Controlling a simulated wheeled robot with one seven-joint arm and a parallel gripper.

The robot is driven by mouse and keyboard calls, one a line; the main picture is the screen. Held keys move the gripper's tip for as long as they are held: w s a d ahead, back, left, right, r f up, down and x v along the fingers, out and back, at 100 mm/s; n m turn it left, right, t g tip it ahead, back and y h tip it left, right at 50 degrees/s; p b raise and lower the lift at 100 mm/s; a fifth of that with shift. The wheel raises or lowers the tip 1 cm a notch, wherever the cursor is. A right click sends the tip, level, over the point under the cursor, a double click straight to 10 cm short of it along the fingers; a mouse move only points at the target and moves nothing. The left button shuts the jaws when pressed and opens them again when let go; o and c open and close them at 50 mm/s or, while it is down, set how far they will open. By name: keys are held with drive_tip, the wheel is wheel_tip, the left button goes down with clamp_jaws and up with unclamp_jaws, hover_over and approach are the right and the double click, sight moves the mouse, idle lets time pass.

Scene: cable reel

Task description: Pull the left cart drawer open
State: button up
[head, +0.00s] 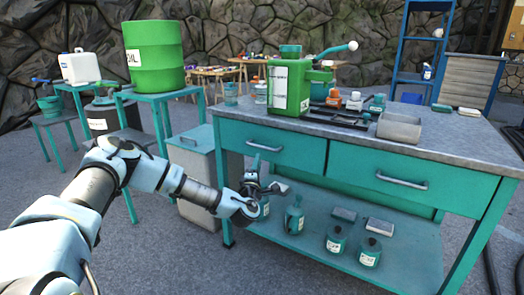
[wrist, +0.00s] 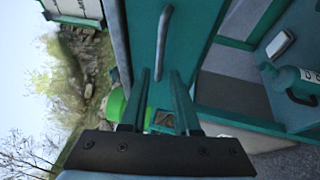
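The teal cart has a left drawer (head: 300,153) and a right drawer side by side under its grey top. The left drawer appears closed, its front in line with the right one. Its grey bar handle (head: 264,147) is in plain view. My gripper (head: 266,174) is in front of the left drawer, a little below the handle in the picture. In the wrist view the two fingers (wrist: 159,73) stand apart with nothing between them. The handle (wrist: 162,38) lies beyond the fingertips, roughly in line with the gap. I see no contact with it.
The right drawer has its own handle (head: 402,182). A green canister (head: 290,88) and a grey block (head: 399,128) stand on the cart top. Bottles (head: 294,217) stand on the lower shelf, close below my gripper. A grey-teal bin (head: 193,165) stands left of the cart.

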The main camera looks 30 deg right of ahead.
sight(262, 147)
drive_tip(key=x, duration=1)
drive_tip(key=shift+p, duration=0.4)
clamp_jaws()
idle(0.9)
